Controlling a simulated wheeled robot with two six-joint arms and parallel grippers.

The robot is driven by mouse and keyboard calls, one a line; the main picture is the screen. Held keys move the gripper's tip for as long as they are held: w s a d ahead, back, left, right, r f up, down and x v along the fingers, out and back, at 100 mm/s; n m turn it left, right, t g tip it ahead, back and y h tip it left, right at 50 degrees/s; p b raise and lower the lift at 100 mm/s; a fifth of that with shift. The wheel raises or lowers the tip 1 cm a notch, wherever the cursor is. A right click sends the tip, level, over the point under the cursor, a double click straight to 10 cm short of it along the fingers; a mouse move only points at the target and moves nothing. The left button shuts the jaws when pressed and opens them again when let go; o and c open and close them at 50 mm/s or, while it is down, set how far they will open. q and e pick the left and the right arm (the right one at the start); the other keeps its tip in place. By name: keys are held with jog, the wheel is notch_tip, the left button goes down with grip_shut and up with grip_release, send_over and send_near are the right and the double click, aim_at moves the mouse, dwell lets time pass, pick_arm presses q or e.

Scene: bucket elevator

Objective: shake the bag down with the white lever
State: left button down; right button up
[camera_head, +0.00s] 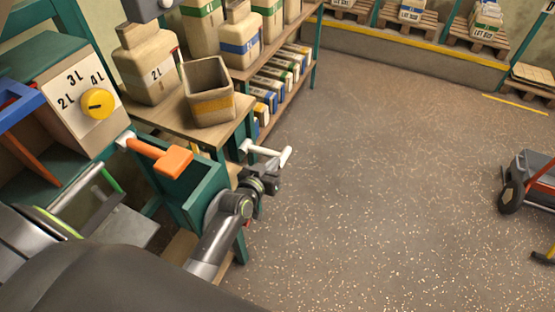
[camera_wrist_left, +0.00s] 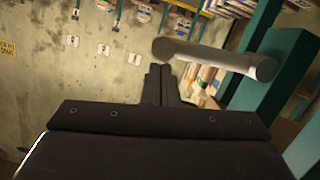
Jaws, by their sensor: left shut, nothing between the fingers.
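The white lever (camera_head: 266,151) sticks out to the right from the green frame beside the wooden table; it also shows in the left wrist view (camera_wrist_left: 215,57). My left gripper (camera_head: 270,177) is just below the lever in the head view, shut and empty. In the left wrist view its closed fingertips (camera_wrist_left: 160,72) point up close to the lever's left end; I cannot tell whether they touch. An open-topped tan bag (camera_head: 197,78) with a yellow-orange band stands on the wooden table. My right gripper is not in view.
An orange-handled lever (camera_head: 167,158) is on the left, below a yellow dial (camera_head: 98,103). Shelves (camera_head: 290,80) hold several packs. The speckled floor (camera_head: 400,190) is mostly clear, with a cart (camera_head: 530,180) at right.

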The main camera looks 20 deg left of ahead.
pick_arm(q)
jog(key=v, duration=0.6)
jog(key=shift+s+d+r, duration=0.15)
jog(key=shift+s+r, duration=0.05)
dwell(0.4)
